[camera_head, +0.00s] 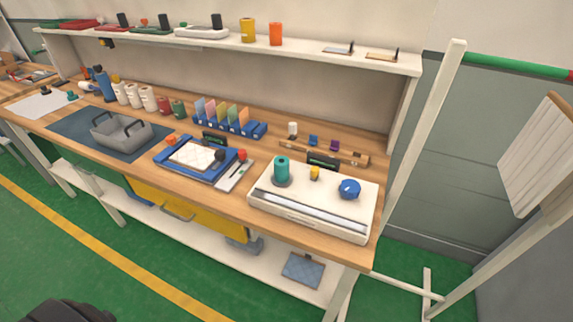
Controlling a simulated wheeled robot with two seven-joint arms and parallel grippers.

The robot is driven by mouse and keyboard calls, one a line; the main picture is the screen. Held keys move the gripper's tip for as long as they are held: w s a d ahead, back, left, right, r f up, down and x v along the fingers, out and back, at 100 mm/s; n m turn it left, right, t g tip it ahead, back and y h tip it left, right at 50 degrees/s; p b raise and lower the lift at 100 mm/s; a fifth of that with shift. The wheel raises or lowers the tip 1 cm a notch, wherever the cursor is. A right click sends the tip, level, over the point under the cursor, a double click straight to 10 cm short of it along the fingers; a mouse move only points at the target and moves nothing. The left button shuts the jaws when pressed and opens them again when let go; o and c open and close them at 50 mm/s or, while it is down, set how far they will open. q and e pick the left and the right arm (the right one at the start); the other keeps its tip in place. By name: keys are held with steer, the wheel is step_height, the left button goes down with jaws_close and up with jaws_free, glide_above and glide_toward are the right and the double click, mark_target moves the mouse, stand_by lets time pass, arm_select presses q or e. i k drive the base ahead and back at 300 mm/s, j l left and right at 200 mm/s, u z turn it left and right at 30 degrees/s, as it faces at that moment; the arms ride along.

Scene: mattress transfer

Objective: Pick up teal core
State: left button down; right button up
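A teal core (282,169), an upright teal cylinder, stands on a grey round base at the left end of a white flat machine (350,222). The machine sits at the right end of the wooden workbench (232,206). A small yellow piece (314,173) and a blue round knob (349,188) are to the right of the core on the same machine. Neither of my grippers can be made out. A dark rounded shape at the bottom left edge is cut off, and I cannot tell which part it is.
A blue-framed device (196,178) and a grey bin (122,132) stand left of the machine. Blue holders (248,129) and a wooden rack (332,153) are behind. A shelf (370,62) overhangs the back. Green floor (60,250) lies open in front.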

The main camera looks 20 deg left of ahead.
mark_target(282, 170)
steer(key=k+j+z, duration=0.1)
steer(key=j+z, duration=0.3)
steer(key=k+j+z, duration=0.15)
steer(key=j+z, duration=0.2)
